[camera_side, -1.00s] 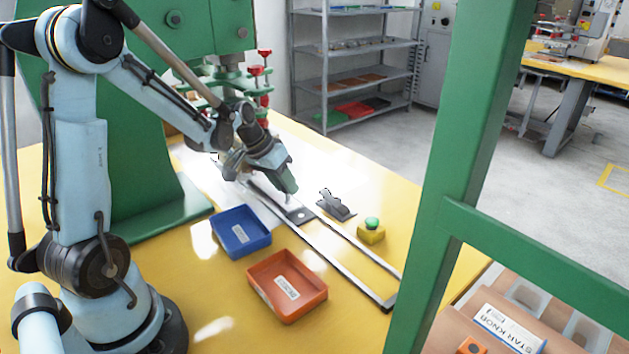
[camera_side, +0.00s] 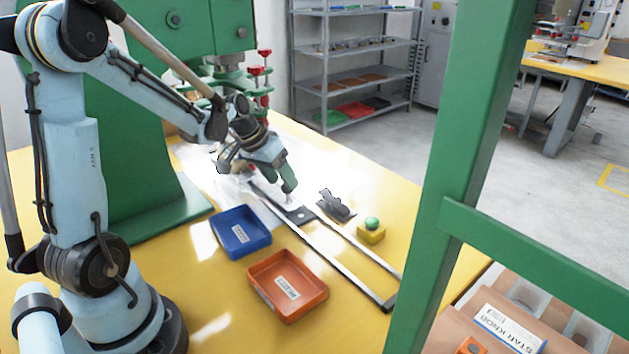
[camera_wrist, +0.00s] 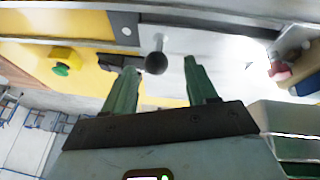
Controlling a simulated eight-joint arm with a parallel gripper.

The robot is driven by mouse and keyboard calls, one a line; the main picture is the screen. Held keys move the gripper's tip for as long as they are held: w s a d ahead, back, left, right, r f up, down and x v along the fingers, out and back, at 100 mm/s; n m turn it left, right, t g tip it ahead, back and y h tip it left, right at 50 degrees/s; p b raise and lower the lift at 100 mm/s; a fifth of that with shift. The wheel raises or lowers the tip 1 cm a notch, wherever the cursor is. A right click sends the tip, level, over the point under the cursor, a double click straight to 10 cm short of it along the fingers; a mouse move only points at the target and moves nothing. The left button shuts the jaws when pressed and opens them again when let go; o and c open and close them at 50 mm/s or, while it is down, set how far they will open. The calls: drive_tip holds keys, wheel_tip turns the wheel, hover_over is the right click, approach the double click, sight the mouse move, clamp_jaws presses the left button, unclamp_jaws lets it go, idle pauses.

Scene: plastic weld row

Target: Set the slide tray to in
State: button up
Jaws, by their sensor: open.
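The slide tray (camera_side: 301,215) is a flat grey plate with a dark front end, on two long rails. It sits at the press end of the rails, with much of it hidden behind my gripper. In the wrist view the tray (camera_wrist: 195,47) carries a dark round knob (camera_wrist: 156,63) on a short stem. My gripper (camera_side: 288,190) is over the tray, fingers pointing down. In the wrist view my open green fingers (camera_wrist: 161,66) lie on either side of the knob in the picture. I cannot tell whether they touch it.
The bare rails (camera_side: 345,259) run toward the front right. A blue bin (camera_side: 228,247) and an orange bin (camera_side: 262,302) stand left of them. A dark toggle clamp (camera_side: 336,206) and a yellow box with a green button (camera_side: 372,224) stand right. A green post (camera_side: 462,130) is in the foreground.

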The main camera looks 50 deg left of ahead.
drive_tip(key=v, duration=1)
drive_tip(key=shift+s, duration=0.1)
drive_tip(key=s+d+m+t, duration=0.1)
drive_tip(key=s+d, duration=0.1)
drive_tip(key=d, duration=0.6)
drive_tip(key=s+d+f+m+t+y, duration=0.1)
drive_tip(key=s+d, duration=0.2)
drive_tip(key=d, duration=0.5)
drive_tip(key=shift+s+d+f+m, duration=0.15)
drive_tip(key=shift+d+f+m, duration=0.15)
drive_tip(key=shift+d+f, duration=0.1)
